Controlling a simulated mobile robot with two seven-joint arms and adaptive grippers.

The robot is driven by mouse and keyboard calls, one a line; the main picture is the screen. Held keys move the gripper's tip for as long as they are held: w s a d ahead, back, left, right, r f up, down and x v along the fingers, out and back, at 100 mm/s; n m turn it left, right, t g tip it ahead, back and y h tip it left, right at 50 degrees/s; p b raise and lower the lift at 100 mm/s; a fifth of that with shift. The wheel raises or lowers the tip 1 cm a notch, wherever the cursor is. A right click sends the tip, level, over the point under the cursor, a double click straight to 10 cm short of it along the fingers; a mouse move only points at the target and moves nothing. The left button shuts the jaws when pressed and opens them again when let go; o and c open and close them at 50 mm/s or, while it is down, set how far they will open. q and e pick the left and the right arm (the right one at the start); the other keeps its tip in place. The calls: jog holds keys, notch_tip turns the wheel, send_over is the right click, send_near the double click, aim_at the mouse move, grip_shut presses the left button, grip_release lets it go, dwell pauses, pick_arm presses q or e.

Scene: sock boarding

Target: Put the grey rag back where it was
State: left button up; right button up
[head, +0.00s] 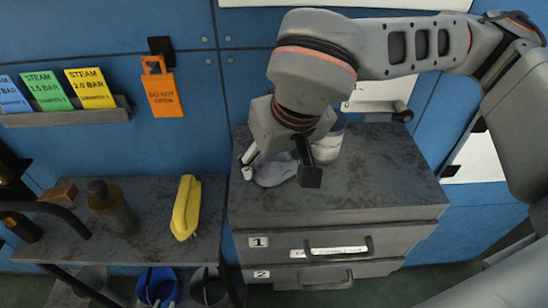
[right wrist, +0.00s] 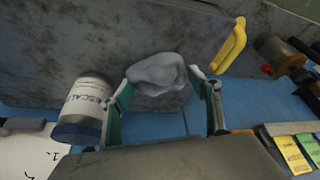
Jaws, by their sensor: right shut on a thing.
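The grey rag (head: 270,174) lies crumpled on or just over the dark top of the drawer cabinet, towards its back left. My right gripper (head: 282,172) reaches down over it, one finger on each side. The right wrist view shows the rag (right wrist: 158,72) between the fingertips of my right gripper (right wrist: 162,92), bunched between them. The fingers stand well apart with the rag's bulk between them. I cannot tell whether the rag is lifted clear of the top. My left gripper is not in view.
A white labelled jar (right wrist: 85,105) stands close to the right gripper; it also shows in the head view (head: 328,148). The cabinet (head: 385,170) has free room at front and right. A side bench (head: 150,235) holds a yellow object (head: 186,208) and a dark bottle (head: 110,210).

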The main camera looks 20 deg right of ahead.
jog(key=shift+f, duration=0.15)
jog(key=o, duration=1.1)
jog(key=shift+r, duration=0.35)
jog(key=v, duration=1.1)
jog(key=shift+s+r, duration=0.15)
jog(key=shift+r, duration=0.2)
